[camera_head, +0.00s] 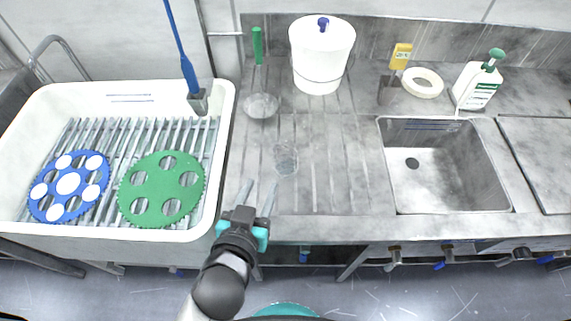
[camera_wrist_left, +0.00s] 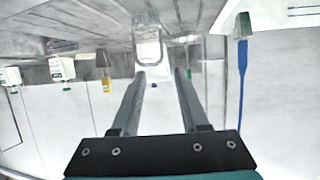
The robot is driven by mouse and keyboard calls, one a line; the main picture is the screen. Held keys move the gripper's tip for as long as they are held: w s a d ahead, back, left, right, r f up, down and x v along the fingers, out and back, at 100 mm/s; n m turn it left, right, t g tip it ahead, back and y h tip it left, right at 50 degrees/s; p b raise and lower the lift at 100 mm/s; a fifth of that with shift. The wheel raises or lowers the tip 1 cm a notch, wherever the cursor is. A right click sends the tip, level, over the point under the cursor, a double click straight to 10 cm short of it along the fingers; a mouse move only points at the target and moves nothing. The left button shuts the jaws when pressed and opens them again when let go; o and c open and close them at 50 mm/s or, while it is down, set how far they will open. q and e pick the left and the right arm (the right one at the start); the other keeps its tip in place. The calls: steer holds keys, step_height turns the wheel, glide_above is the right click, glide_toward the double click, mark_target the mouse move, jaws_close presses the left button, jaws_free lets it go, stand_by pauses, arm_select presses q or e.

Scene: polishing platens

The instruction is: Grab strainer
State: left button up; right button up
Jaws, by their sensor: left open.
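The strainer's pale, see-through bowl (camera_head: 262,106) lies on the ribbed grey drainboard, with a green handle (camera_head: 257,45) pointing to the back wall. Its bowl also shows, faintly, in the left wrist view (camera_wrist_left: 185,41), with the green handle end beyond the right finger. My left gripper (camera_head: 259,191) is open and empty over the front of the drainboard, well short of the strainer. In the left wrist view its two fingers (camera_wrist_left: 160,76) are apart with nothing between them. My right gripper is not in view.
A clear glass (camera_head: 286,159) stands between my left gripper and the strainer, slightly right. A white lidded container (camera_head: 320,60) stands behind. The white basin (camera_head: 226,120) at left holds blue and green discs; a blue-handled tool (camera_head: 190,70) rises there. A sink (camera_head: 440,170) is at right.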

arm_select(q)
steer(key=b, duration=0.4)
glide_toward(274, 153)
steer(key=x, duration=0.5)
steer(key=shift+w+d+f, duration=0.1)
steer(key=shift+d, duration=0.05)
steer(key=b+x, duration=0.3)
steer(key=x, duration=0.1)
steer(key=shift+w+f, duration=0.1)
steer(key=shift+f, duration=0.05)
steer(key=shift+w+f+b, duration=0.1)
steer(key=shift+w+b, duration=0.3)
steer(key=shift+b, duration=0.05)
jaws_close()
stand_by(0.7)
